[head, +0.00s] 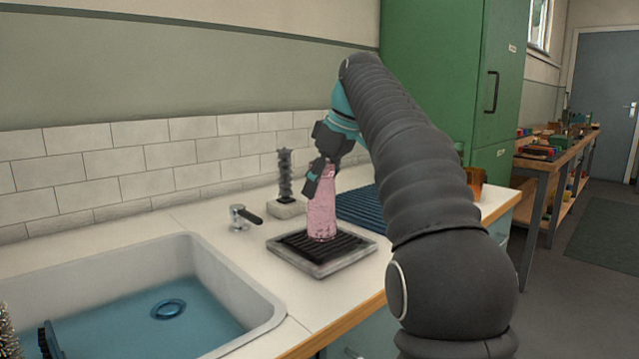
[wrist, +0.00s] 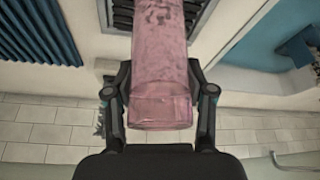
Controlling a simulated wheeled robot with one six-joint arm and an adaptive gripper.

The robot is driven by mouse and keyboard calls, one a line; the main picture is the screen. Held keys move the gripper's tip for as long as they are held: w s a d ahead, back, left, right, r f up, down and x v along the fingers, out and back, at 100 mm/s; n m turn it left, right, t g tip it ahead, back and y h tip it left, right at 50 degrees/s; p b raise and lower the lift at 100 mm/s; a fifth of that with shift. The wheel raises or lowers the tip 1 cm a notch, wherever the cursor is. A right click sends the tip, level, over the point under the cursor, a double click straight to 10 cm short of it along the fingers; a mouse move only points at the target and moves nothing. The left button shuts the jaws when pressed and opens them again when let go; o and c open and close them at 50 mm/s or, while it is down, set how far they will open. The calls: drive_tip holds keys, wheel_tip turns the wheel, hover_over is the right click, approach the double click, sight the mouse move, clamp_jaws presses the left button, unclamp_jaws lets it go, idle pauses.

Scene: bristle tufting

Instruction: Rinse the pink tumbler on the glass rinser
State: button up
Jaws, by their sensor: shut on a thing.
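The pink tumbler (head: 322,205) is upright over the dark slatted grate of the glass rinser (head: 334,265), a square grey tray on the counter. Its lower end is at the grate; I cannot tell whether it touches. My gripper (head: 322,178) comes in from above and is shut on the tumbler's upper part. In the wrist view the tumbler (wrist: 160,70) sits between both fingers of my gripper (wrist: 160,95), and the rinser's slats (wrist: 122,16) show beyond it. The tumbler's wall is see-through with darker pink marks.
A sink (head: 230,292) with blue water is at left, with a small tap (head: 240,217) behind it. A dark ribbed post on a pale block (head: 286,208) stands behind the rinser. A blue ribbed mat (head: 362,212) and an amber object (head: 475,182) lie to the right.

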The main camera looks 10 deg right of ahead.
drive_tip(key=shift+f+b, duration=0.55)
drive_tip(key=shift+f, duration=0.2)
idle(1.8)
drive_tip(key=shift+r, duration=0.1)
wheel_tip(320, 180, up, 5)
drive_tip(key=p, duration=0.5)
drive_tip(key=shift+p, duration=0.4)
drive_tip(key=shift+r, duration=1)
